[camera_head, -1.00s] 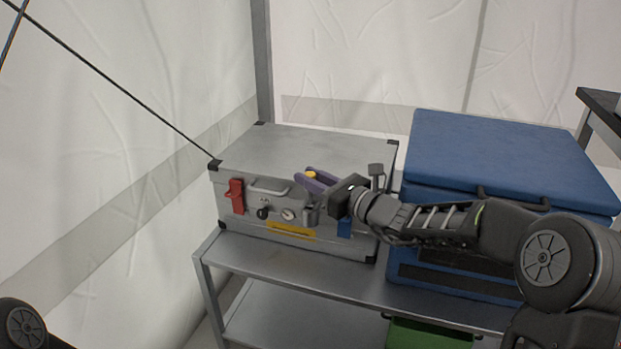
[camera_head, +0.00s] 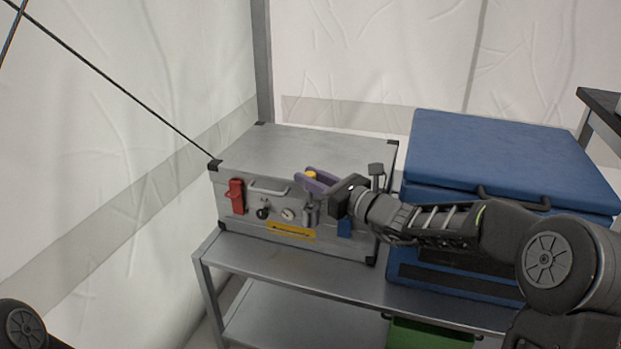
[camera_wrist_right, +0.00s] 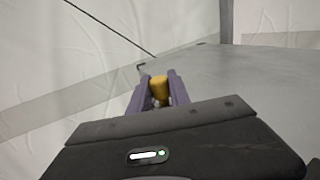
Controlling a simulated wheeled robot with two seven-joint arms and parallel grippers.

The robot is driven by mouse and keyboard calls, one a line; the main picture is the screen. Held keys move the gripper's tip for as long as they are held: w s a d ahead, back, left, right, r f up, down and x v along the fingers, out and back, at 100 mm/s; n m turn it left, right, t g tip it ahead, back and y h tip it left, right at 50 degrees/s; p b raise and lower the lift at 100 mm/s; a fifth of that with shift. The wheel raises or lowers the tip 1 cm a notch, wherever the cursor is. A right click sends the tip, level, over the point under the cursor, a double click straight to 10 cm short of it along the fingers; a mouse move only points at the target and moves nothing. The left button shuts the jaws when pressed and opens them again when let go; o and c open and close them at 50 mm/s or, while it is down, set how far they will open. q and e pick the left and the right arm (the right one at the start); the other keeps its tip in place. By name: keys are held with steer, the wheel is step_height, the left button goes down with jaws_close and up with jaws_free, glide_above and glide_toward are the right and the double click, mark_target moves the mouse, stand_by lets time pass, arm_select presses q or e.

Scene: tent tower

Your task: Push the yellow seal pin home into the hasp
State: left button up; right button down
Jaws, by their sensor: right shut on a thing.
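The yellow seal pin (camera_head: 311,173) is between the purple fingers of my right gripper (camera_head: 309,181), which is shut on it. In the right wrist view the yellow pin (camera_wrist_right: 159,88) shows between the two fingertips (camera_wrist_right: 158,92). The pin's lower end is hidden in both views. The grey metal hasp (camera_head: 309,208) is on the front of the silver case (camera_head: 300,147), just below the fingers. I cannot tell whether the pin touches the hasp. My left gripper is not in view.
A blue box (camera_head: 510,160) stands close on the right. The metal shelf (camera_head: 300,271) is clear in front.

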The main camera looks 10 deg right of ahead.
steer(key=shift+f+b, duration=1.1)
steer(key=shift+f, duration=0.1)
stand_by(0.5)
steer(key=c, duration=1.2)
jaws_free()
steer(key=shift+o, duration=0.4)
steer(key=shift+d, duration=0.1)
steer(key=shift+d+f, duration=0.1)
steer(key=shift+f, duration=0.05)
steer(key=shift+s+d, duration=0.15)
steer(key=p+v, duration=0.2)
steer(key=v, duration=0.5)
steer(key=shift+s+r, duration=0.2)
steer(key=shift+s, duration=0.15)
